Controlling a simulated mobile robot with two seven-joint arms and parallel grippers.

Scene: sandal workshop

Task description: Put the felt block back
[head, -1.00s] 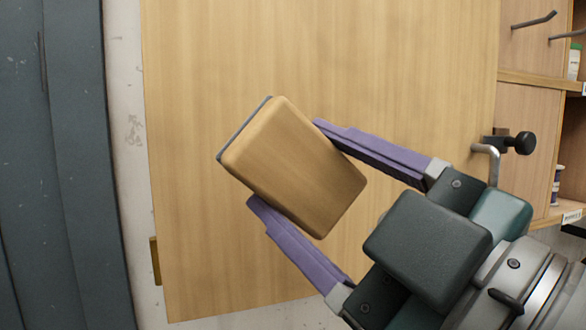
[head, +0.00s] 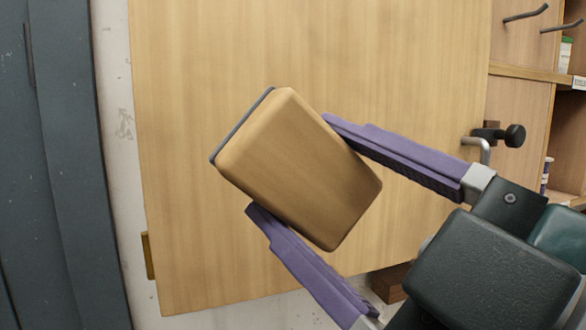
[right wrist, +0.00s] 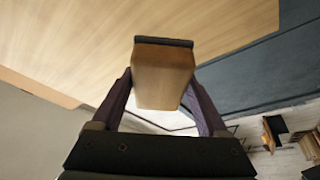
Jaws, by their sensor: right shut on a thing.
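The felt block (head: 300,165) is a wooden block with rounded edges and a thin dark grey layer along its upper left side. My right gripper (head: 288,163) is shut on it, with one purple finger on each side. The block is tilted in the head view, in front of a wooden panel. In the right wrist view the block (right wrist: 163,78) sits between the two fingers, with its dark layer at the far end. My left gripper is not in view.
A large light wooden panel (head: 200,60) fills the middle, with a metal handle and black knob (head: 514,135) at its right. Wooden shelves (head: 520,85) with hooks and small containers stand at the right. A dark blue-grey surface (head: 60,200) runs down the left.

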